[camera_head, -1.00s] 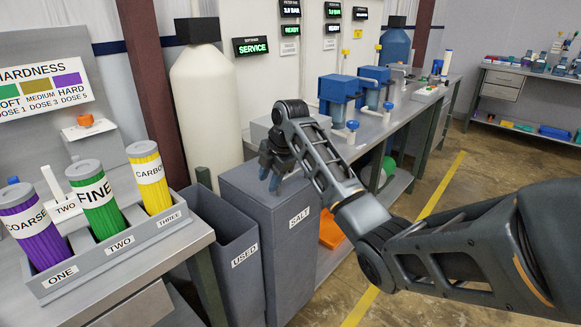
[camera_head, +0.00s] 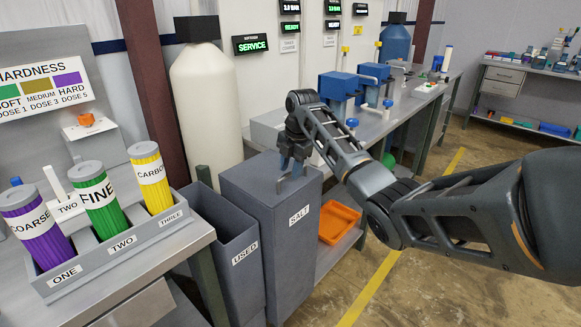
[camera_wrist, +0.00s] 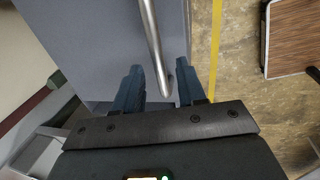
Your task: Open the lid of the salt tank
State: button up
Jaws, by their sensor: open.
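The salt tank (camera_head: 295,250) is a tall grey bin labelled SALT, and its flat lid (camera_head: 248,177) is shut. A metal bar handle stands on the lid (camera_head: 281,184); in the wrist view the handle (camera_wrist: 153,40) runs down between my fingers. My gripper (camera_head: 291,172) is over the lid, pointing down. In the wrist view my gripper (camera_wrist: 158,88) is open, with one blue finger on each side of the handle and a gap on both sides.
An open grey bin labelled USED (camera_head: 238,245) stands left of the tank. A bench (camera_head: 372,135) with blue devices runs behind, with an orange tray (camera_head: 338,222) on its lower shelf. Coloured tubes stand in a rack (camera_head: 120,250) at left. The floor at right is clear.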

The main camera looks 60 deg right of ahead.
jog(key=shift+f, duration=0.2)
jog(key=shift+c, duration=0.3)
grip_shut()
